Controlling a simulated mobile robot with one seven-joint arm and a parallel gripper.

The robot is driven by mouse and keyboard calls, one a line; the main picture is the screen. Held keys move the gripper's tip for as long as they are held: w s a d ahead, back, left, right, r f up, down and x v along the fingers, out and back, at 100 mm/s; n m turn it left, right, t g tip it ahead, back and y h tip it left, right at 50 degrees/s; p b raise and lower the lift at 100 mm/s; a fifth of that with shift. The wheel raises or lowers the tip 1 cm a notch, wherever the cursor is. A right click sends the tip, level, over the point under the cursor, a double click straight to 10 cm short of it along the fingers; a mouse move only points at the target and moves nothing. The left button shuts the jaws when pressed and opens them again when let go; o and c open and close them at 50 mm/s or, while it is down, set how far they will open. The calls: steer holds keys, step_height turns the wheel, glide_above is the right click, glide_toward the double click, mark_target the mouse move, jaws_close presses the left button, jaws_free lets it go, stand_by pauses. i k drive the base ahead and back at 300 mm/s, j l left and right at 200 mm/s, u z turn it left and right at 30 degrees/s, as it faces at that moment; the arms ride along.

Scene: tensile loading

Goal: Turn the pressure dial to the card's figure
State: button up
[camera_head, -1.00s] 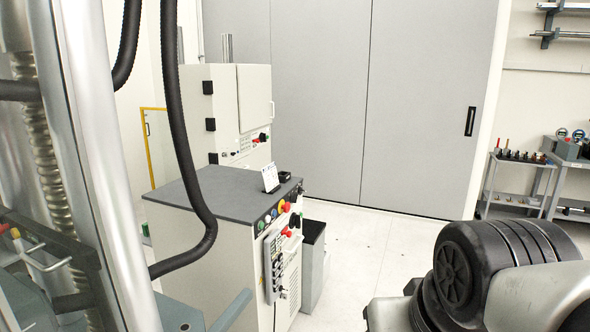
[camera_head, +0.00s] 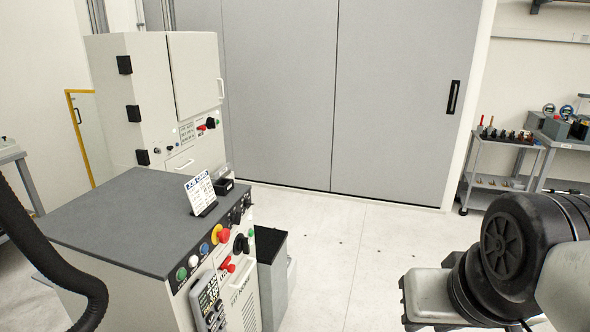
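A white card (camera_head: 201,187) headed "JOB CARD" stands tilted in a dark holder on the grey top of the control cabinet (camera_head: 120,215). Its figures are too small to read. The cabinet's sloped front panel carries several buttons and dark knobs, with a black knob (camera_head: 236,216) near its right end. I cannot tell which of these is the pressure dial. My gripper is not in view; only dark and grey links of my arm show at the lower right.
A tall pale cabinet (camera_head: 150,95) stands behind the control cabinet. A dark-topped bin (camera_head: 271,262) stands at its right side. A black hose (camera_head: 45,265) hangs at the left. Open floor (camera_head: 335,250) lies to the right, with a tool cart (camera_head: 505,140) farther back.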

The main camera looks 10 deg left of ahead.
mark_target(236, 218)
steer(key=i+l+u, duration=0.1)
steer(key=i+u, duration=0.3)
steer(key=i+l+u, duration=0.1)
steer(key=u, duration=0.3)
steer(key=i+l+u, duration=0.55)
steer(key=u, duration=0.3)
steer(key=z, duration=0.2)
steer(key=i+l, duration=0.25)
steer(key=i, duration=0.15)
steer(key=j, duration=0.15)
steer(key=k, duration=0.05)
